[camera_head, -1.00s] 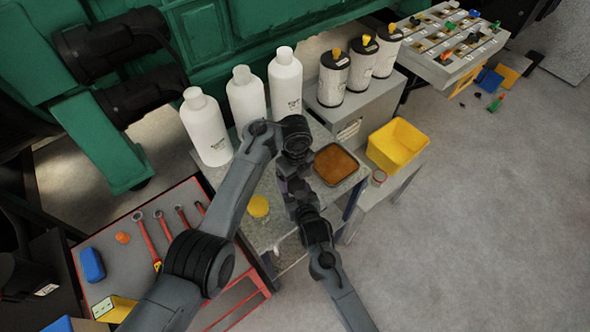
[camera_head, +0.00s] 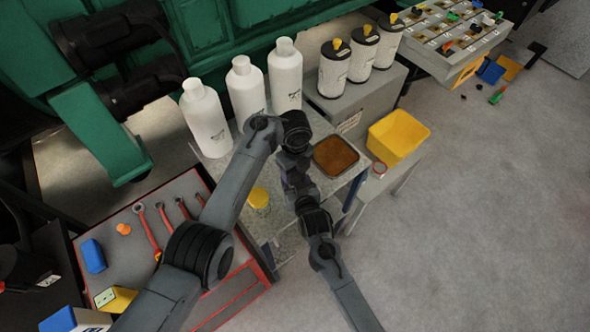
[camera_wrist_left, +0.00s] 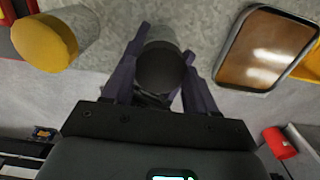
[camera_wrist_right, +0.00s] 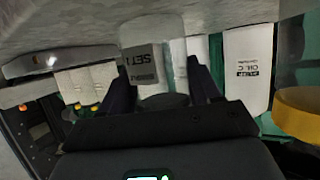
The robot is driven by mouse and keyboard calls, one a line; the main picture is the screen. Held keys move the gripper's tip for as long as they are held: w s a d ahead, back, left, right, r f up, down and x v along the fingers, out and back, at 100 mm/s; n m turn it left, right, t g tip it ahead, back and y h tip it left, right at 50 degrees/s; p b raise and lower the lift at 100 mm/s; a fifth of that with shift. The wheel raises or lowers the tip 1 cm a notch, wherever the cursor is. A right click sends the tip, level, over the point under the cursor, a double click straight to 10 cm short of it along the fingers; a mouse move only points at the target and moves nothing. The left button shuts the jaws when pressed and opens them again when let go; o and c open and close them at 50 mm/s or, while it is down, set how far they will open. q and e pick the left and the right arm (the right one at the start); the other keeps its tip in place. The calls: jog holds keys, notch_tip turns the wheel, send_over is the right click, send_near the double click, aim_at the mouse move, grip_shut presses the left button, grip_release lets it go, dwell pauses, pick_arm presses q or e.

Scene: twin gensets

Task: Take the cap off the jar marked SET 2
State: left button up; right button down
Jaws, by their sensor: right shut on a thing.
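A clear jar (camera_wrist_right: 150,50) with a dark cap (camera_wrist_left: 160,68) stands on the grey bench. In the right wrist view it appears upside down, and its small label looks like SET 1, though I cannot read the number surely. My right gripper (camera_wrist_right: 160,88) is shut on this jar near its capped end. My left gripper (camera_wrist_left: 162,75) has its fingers either side of the dark cap and looks open. The arms hide the jar in the head view. A jar with a yellow cap (camera_head: 259,197) stands to its left, also in the left wrist view (camera_wrist_left: 45,43); its label is not visible.
A tray of brown liquid (camera_head: 336,155) sits right of the grippers. White bottles (camera_head: 206,118) stand behind. Dark-topped canisters (camera_head: 334,70) and a yellow bin (camera_head: 397,137) are at the right. A tool cart (camera_head: 125,262) is at the left. The floor at right is mostly clear.

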pick_arm(q)
jog(key=shift+c, duration=0.2)
jog(key=n, duration=0.3)
jog(key=o, duration=1.2)
jog(key=shift+c, duration=0.2)
